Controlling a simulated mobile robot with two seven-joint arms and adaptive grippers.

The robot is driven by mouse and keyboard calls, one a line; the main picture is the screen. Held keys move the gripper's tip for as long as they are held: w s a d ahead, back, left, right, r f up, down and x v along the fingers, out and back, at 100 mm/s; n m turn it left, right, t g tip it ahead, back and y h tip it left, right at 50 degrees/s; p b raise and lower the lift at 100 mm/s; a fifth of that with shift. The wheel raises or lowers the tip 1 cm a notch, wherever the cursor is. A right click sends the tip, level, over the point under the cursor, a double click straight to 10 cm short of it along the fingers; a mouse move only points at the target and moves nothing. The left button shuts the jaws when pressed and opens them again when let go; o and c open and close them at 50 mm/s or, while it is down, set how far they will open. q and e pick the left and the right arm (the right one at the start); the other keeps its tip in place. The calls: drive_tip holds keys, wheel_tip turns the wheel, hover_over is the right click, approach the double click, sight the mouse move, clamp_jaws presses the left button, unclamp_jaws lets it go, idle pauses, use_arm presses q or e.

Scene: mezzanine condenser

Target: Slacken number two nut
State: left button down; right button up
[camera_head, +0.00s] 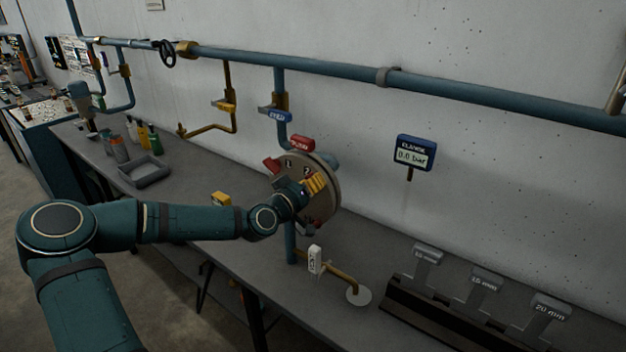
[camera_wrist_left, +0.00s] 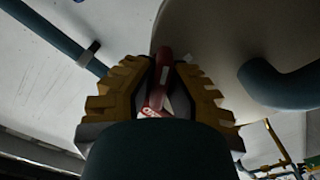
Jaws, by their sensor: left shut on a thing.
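A round grey-brown flange cover (camera_head: 327,208) stands upright at the end of a blue pipe and carries the numerals 1 and 2. Red wing-like nuts sit at its edge, one (camera_head: 271,165) beside the 1. My left gripper (camera_head: 315,184), with yellow fingers, is against the cover's face just by the 2. In the left wrist view, the ridged yellow fingers close around a red nut (camera_wrist_left: 158,85) with a pale mark. In the head view the fingers hide this nut. My right gripper is in neither view.
A gauge (camera_head: 413,154) on the wall reads 0.0 bar. A rack (camera_head: 440,315) with several mm-labelled grey tools stands at the right. A grey tray (camera_head: 146,175) and bottles are at the left.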

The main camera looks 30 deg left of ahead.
use_arm(q)
drive_tip(key=shift+r+n, duration=0.1)
drive_tip(key=shift+n, duration=0.5)
drive_tip(key=c, duration=1)
unclamp_jaws()
drive_tip(key=s, duration=1.2)
drive_tip(key=shift+a, duration=0.45)
